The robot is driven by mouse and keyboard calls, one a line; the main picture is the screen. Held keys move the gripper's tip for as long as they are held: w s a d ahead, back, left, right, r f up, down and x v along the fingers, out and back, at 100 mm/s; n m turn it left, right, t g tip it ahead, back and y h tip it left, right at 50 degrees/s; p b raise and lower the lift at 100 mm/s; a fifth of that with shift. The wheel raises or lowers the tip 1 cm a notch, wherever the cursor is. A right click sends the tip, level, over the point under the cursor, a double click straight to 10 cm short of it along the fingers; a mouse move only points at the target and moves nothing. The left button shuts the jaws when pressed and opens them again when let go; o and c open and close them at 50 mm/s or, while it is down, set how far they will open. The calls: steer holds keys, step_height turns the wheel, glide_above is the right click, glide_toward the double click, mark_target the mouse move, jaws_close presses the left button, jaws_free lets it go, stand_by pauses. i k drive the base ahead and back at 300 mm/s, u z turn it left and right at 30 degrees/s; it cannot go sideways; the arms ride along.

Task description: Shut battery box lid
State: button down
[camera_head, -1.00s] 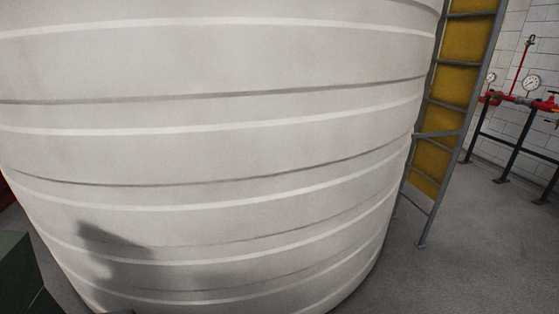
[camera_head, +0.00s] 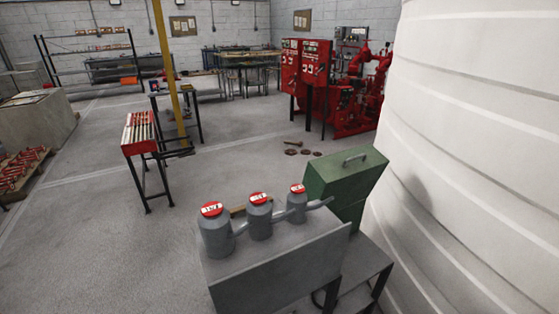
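A dark green box (camera_head: 350,212), which looks like the battery box, stands right of centre in the head view, close to the white tank. I cannot tell from this angle whether the lid is open or shut, and the box's inside does not show. My gripper is not in view.
A grey stand (camera_head: 280,275) with several red-topped grey canisters (camera_head: 259,217) is in front of the box. The white tank (camera_head: 480,170) fills the right side. Red pump equipment (camera_head: 350,85) stands behind. A small red-topped table (camera_head: 139,132) is at left. Open floor (camera_head: 110,250) lies at left.

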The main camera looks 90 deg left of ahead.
mark_target(351, 176)
steer(key=u, duration=0.45)
steer(key=i, duration=0.9)
steer(key=u, duration=3.1)
steer(key=i, duration=1)
